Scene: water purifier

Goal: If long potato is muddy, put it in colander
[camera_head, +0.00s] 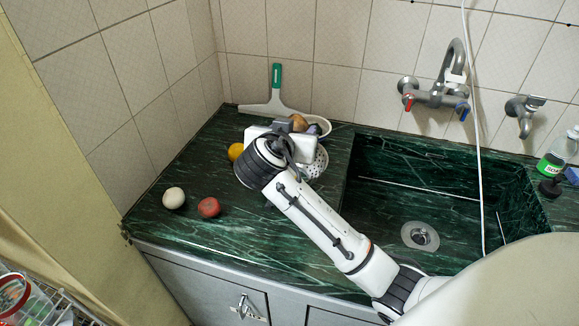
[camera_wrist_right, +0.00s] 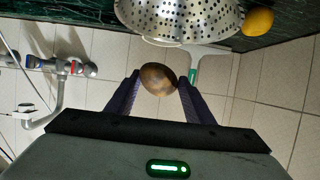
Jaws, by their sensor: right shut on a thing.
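A brown, oval potato (camera_wrist_right: 157,78) with darker patches sits between the two dark fingers of my right gripper (camera_wrist_right: 159,84) in the right wrist view. The same potato shows in the head view (camera_head: 299,122), partly hidden by my right gripper (camera_head: 306,128). The gripper is shut on it. The pale perforated colander (camera_head: 317,166) stands on the counter, largely hidden under my right wrist. In the wrist view the colander (camera_wrist_right: 190,18) is at the top edge, apart from the potato. I cannot see inside it. My left gripper is out of view.
A white round item (camera_head: 174,198), a reddish one (camera_head: 208,207) and a yellow fruit (camera_head: 235,151) lie on the green counter (camera_head: 165,228). A squeegee (camera_head: 276,92) leans at the back wall. The sink (camera_head: 400,205) and tap (camera_head: 448,75) are right.

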